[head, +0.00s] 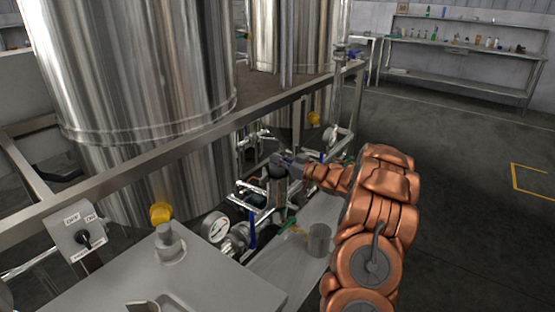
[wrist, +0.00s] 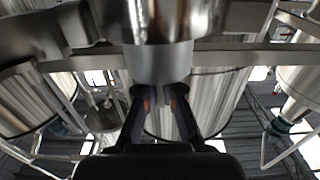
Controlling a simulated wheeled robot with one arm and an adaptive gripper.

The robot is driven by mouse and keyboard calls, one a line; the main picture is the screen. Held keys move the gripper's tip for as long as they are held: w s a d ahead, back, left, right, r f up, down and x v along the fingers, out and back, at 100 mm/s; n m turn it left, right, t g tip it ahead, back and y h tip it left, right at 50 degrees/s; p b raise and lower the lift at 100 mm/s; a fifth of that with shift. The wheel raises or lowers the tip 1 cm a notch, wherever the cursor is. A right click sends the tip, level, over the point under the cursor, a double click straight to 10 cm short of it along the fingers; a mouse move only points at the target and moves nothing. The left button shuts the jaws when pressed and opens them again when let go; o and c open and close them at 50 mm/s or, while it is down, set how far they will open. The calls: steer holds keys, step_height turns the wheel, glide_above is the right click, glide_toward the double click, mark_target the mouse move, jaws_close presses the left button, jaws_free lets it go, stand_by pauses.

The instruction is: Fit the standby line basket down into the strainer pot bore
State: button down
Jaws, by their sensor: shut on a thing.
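My gripper (wrist: 163,92) is shut on a smooth grey cylindrical thing (wrist: 162,64), which I take to be the basket. Its fingertips press against the near end of this thing in the wrist view. In the head view my gripper (head: 284,161) is at the upright pot-like body (head: 277,188) among the pipework, which I take to be the strainer pot. The fingers and arm hide much of the pot's top there. I cannot tell whether the basket is above the bore or partly inside it.
A grey cylinder (head: 319,240) stands on the pale bench surface (head: 290,265) beside my arm. A pressure gauge (head: 216,227), blue-handled valve (head: 252,232) and pipes crowd the area left of it. A steel rail (head: 160,160) runs before the large tanks. Open floor lies right.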

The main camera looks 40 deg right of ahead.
mark_target(283, 171)
steer(key=shift+f+b, duration=0.6)
steer(key=shift+f, duration=1.35)
steer(key=c, duration=1.2)
jaws_free()
steer(key=shift+c, duration=0.2)
steer(key=v, duration=1.2)
